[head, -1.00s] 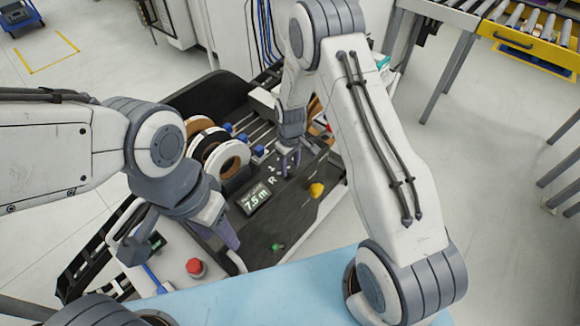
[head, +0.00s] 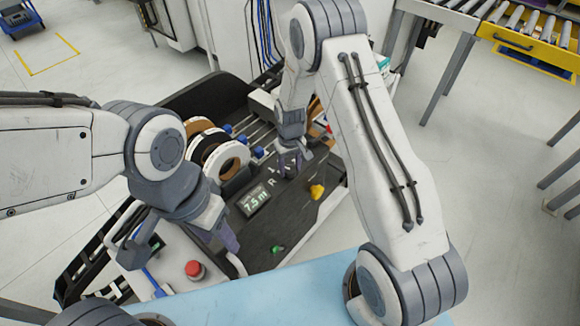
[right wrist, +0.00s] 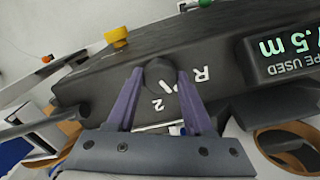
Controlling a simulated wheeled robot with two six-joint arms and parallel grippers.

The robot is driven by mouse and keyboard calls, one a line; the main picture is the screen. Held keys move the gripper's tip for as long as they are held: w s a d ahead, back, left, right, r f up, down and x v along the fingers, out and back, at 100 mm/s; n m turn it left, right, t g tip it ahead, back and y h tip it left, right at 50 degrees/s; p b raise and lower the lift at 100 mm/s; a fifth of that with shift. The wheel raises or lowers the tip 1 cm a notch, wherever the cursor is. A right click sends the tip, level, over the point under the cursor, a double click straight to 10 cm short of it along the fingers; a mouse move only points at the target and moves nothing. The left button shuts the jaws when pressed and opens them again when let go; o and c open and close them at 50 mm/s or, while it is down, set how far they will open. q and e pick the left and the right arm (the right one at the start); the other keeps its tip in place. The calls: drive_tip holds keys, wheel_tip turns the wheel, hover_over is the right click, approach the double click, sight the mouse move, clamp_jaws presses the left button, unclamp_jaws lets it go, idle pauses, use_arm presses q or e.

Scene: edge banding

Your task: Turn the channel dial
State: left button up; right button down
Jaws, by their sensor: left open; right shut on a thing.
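The channel dial (right wrist: 159,74) is a dark round knob on the black panel, with R, a slanted stroke and 2 marked around it in the right wrist view. My right gripper (right wrist: 155,80) is shut on the dial, with one purple finger on each side. In the head view the right gripper (head: 289,165) reaches down to the panel and hides the dial. My left gripper (head: 192,250) is open over the near left of the machine, apart from the dial; one finger shows clearly.
A display (head: 255,199) reads 7.5 m. A yellow knob (head: 317,191), a green knob (head: 277,250) and a red button (head: 194,270) stand on the machine. Tape rolls (head: 226,160) lie behind the display. A light blue surface (head: 300,284) is in front.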

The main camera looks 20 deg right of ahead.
sight(290, 169)
drive_tip(key=shift+c, duration=1.4)
unclamp_jaws()
drive_tip(key=shift+r, duration=0.1)
wheel_tip(290, 169, up, 10)
drive_tip(key=b, duration=0.1)
drive_tip(key=shift+r+b, duration=0.15)
drive_tip(key=shift+b, duration=0.2)
drive_tip(key=s+a+r+n, duration=0.2)
drive_tip(key=s+a+r, duration=0.4)
drive_tip(key=s, duration=0.3)
drive_tip(key=s+a+r+n, duration=0.1)
drive_tip(key=s+a+r, duration=0.45)
drive_tip(key=s, duration=0.45)
drive_tip(key=s+d+r+n+y, duration=0.1)
drive_tip(key=s+n, duration=0.1)
drive_tip(key=s, duration=0.8)
drive_tip(key=shift+s+r, duration=0.15)
drive_tip(key=shift+r, duration=0.2)
